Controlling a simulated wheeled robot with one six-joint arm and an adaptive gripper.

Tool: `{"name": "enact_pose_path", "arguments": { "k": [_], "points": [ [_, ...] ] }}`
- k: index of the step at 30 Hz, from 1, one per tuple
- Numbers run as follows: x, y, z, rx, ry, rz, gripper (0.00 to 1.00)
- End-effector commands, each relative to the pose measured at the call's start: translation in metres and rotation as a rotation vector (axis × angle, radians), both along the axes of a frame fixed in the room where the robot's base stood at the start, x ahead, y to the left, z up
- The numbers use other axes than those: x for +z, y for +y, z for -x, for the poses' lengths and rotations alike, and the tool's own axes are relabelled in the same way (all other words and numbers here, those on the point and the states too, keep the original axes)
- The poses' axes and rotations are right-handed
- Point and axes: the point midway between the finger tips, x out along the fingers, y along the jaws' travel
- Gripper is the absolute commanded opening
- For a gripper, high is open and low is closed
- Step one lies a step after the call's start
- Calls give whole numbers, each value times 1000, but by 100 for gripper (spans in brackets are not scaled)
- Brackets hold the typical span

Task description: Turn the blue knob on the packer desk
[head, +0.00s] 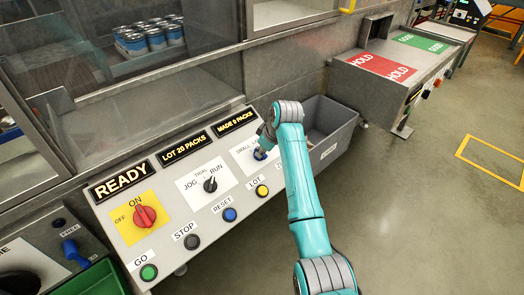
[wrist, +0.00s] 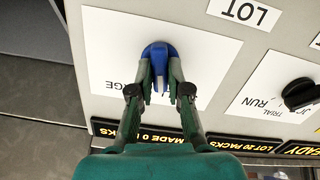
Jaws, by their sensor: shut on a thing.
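The blue knob (wrist: 157,50) is on a white label plate on the desk panel, its upper end showing between my fingertips in the wrist view. In the head view a bit of the blue knob (head: 260,154) shows on the panel's right part, next to the plate's "SMALL" lettering. My gripper (wrist: 158,75) has a finger on each side of the knob and is shut on it. My arm covers part of the plate in the head view, and the fingers hide some lettering in the wrist view. The packer desk (head: 180,241) slopes toward me.
Left of the blue knob are a black JOG/TRIAL/RUN selector (head: 210,184) and a red ON/OFF switch (head: 145,215). Push buttons line the front edge, including a yellow one (head: 262,190). A grey bin (head: 332,128) stands right of the desk. Open floor lies further right.

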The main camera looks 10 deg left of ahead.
Motion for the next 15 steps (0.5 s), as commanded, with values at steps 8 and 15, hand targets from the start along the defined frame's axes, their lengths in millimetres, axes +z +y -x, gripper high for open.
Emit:
{"name": "enact_pose_path", "arguments": {
  "k": [8, 15],
  "points": [
    [-1, -1, -1, -227, 105, -79, 0],
    [-1, -2, -1, -414, 191, -146, 0]
  ]
}}
